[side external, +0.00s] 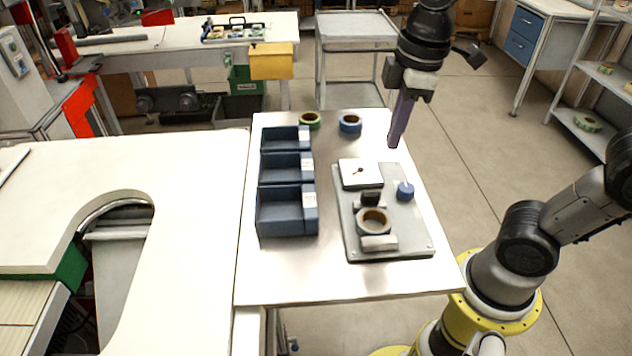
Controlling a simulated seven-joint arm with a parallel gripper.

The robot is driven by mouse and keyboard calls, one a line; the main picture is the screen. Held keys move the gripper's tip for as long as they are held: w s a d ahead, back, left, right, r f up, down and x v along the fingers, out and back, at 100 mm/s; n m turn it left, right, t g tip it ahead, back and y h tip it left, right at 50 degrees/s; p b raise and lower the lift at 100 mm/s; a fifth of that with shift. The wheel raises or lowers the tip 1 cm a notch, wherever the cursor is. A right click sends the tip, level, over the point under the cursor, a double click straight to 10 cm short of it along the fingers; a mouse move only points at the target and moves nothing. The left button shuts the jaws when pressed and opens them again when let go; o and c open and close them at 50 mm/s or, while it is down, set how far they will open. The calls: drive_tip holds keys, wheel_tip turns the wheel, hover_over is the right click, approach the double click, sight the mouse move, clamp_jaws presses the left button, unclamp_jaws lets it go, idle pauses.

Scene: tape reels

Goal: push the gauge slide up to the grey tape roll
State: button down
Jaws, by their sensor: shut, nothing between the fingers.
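The grey tape roll (373,222) lies flat on a grey gauge plate (413,240) on the table. A dark block (371,198), which looks like the gauge slide, stands just behind the roll on the side toward the dial. Whether it touches the roll cannot be told at this size. A pale block (379,243) stands at the roll's near side. A white square dial with a dark needle (360,173) is at the plate's far end. My gripper (393,142) is shut and empty, its long purple fingers pointing down above the table's far right, beyond the plate and apart from it.
A blue knob (405,191) stands up on the plate's right side. Blue open bins (287,211) line the table's left. A green roll (309,121) and a blue roll (350,123) lie at the back. The table's front is clear.

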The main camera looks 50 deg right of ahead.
drive_tip(key=s+d+f+m+t, duration=0.2)
drive_tip(key=s+m+t, duration=0.2)
drive_tip(key=s+m, duration=0.4)
drive_tip(key=shift+d+f, duration=0.3)
drive_tip(key=c, duration=1.6)
unclamp_jaws()
